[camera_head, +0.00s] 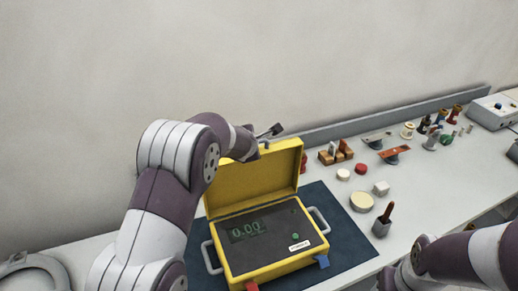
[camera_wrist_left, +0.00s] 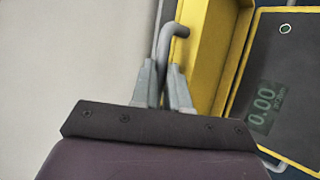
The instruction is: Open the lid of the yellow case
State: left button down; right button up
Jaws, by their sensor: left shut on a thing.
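The yellow case (camera_head: 275,263) sits on a dark blue mat, with its lid (camera_head: 251,182) standing up at the back, leaning slightly backward. Its dark panel (camera_head: 285,232) with a green "0.00" display is exposed. My left gripper (camera_head: 262,139) is at the lid's top edge. In the left wrist view, the left gripper's fingers (camera_wrist_left: 163,88) are closed around a grey bent bar (camera_wrist_left: 173,48) beside the yellow lid (camera_wrist_left: 205,50). The far end of the bar hooks over.
The mat (camera_head: 345,240) covers the bench around the case. A raised ledge (camera_head: 350,125) runs along the wall.

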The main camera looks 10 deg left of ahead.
pick_arm(q)
jog(key=shift+w+a+r, duration=0.2)
jog(key=shift+w+a, duration=0.2)
jog(key=shift+w, duration=0.3)
jog(key=c, duration=1.1)
grip_release()
jog(key=shift+c, duration=0.2)
jog(key=shift+s+d, duration=0.1)
jog(key=v, duration=1.2)
jog(key=shift+s+p, duration=0.3)
jog(key=shift+p, duration=0.15)
jog(key=shift+d+r, duration=0.1)
jog(key=shift+r, duration=0.05)
